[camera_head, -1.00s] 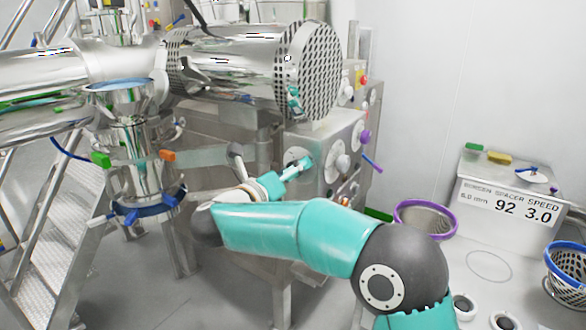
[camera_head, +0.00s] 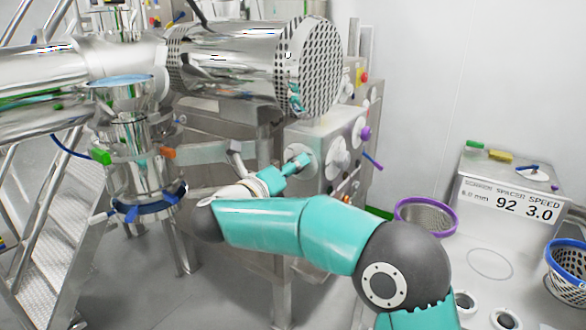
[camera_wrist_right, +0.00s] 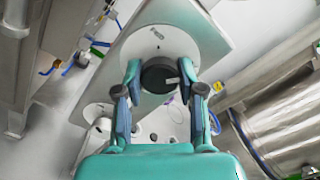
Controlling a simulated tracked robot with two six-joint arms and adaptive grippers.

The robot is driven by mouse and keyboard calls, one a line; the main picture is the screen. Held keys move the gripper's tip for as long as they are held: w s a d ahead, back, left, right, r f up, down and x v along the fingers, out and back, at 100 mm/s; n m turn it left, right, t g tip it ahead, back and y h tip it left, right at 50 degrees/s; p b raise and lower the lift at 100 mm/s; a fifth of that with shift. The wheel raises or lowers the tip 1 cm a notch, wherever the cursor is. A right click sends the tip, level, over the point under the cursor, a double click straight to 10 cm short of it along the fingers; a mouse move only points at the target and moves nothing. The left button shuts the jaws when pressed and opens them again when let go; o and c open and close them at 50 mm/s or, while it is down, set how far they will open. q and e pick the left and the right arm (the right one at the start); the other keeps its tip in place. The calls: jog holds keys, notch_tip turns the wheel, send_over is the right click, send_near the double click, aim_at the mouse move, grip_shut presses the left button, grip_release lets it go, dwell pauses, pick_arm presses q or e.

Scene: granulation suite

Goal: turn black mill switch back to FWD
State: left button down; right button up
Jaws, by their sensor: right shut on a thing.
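The black mill switch (camera_wrist_right: 158,76) is a round dark knob with a light mark, on a pale round plate (camera_wrist_right: 172,40) on the grey control panel. In the right wrist view my right gripper (camera_wrist_right: 160,84) has one finger on each side of the knob and is shut on it. In the head view the right gripper (camera_head: 299,164) reaches the left dial of the control panel (camera_head: 318,133) and hides the knob. The FWD label cannot be read. My left gripper is not in view.
More pale dials (camera_head: 337,158) and a purple knob (camera_head: 365,133) sit to the right on the panel. A perforated steel drum (camera_head: 308,70) overhangs the panel. A purple-rimmed basket (camera_head: 426,214) and a white bench (camera_head: 500,190) stand at the right.

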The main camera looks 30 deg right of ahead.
jog(key=n+p, duration=0.1)
jog(key=n, duration=0.4)
jog(key=n+p, duration=0.1)
jog(key=n, duration=0.5)
jog(key=n+p, duration=0.1)
jog(key=n, duration=0.4)
jog(key=shift+a+f+n+p, duration=0.1)
jog(key=shift+f+n+p, duration=0.2)
jog(key=shift+p, duration=0.05)
jog(key=o, duration=1)
jog(key=shift+o, duration=0.7)
jog(key=shift+w, duration=0.1)
jog(key=shift+r, duration=0.1)
jog(key=shift+r, duration=0.1)
jog(key=v, duration=1.2)
